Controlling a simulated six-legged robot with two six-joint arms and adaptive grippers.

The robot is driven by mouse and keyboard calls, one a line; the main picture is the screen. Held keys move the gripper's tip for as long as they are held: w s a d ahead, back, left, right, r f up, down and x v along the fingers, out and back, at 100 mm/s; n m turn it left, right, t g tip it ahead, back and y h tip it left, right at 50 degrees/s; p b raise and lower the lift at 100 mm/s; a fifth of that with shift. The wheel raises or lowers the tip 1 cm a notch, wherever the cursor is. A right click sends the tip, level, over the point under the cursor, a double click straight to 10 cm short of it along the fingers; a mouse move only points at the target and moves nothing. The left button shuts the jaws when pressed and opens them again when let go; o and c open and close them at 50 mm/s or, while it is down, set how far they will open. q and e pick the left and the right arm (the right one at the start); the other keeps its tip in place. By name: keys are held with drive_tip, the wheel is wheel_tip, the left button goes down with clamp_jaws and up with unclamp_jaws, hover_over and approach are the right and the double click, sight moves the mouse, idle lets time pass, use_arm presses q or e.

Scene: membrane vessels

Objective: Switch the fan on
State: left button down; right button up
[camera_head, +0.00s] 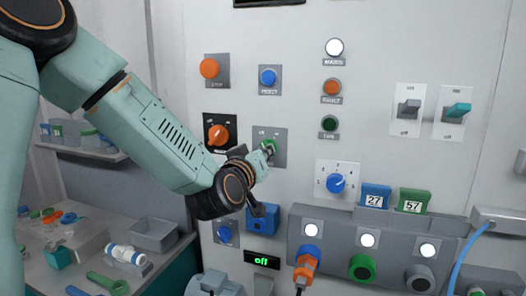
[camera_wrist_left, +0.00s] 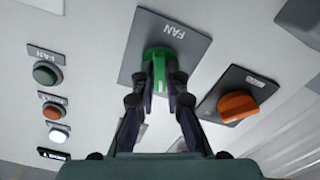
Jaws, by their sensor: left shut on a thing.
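The green fan knob (camera_head: 271,144) sits on a grey plate (camera_head: 279,133) on the panel. In the left wrist view the knob (camera_wrist_left: 159,62) is on a plate (camera_wrist_left: 190,42) marked FAN. My left gripper (camera_head: 265,152) reaches it from the lower left. In the left wrist view its fingers (camera_wrist_left: 160,88) are shut on the knob, one on each side. The gripper partly covers the knob in the head view. The fan lamp (camera_head: 329,124) is dark green and looks unlit. My right gripper is not in view.
An orange rotary knob (camera_head: 218,135) is close on the left and a blue button (camera_head: 268,77) is above. A blue selector (camera_head: 337,183) and two toggle switches (camera_head: 409,109) are to the right. A small display (camera_head: 262,258) below reads "off".

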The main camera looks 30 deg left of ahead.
use_arm(q)
drive_tip(key=m+p, duration=0.1)
drive_tip(key=m, duration=0.2)
drive_tip(key=m+p, duration=0.2)
drive_tip(key=m, duration=0.1)
drive_tip(key=m+p, duration=0.2)
drive_tip(key=m, duration=0.2)
drive_tip(key=shift+w+r, duration=0.1)
drive_tip(key=shift+r, duration=0.15)
drive_tip(key=shift+m, duration=0.3)
drive_tip(key=c, duration=1.4)
unclamp_jaws()
drive_tip(key=shift+a, duration=0.1)
drive_tip(key=o, duration=0.7)
drive_tip(key=shift+w+f, duration=0.15)
drive_tip(key=shift+f, duration=0.1)
drive_tip(key=shift+s, duration=0.25)
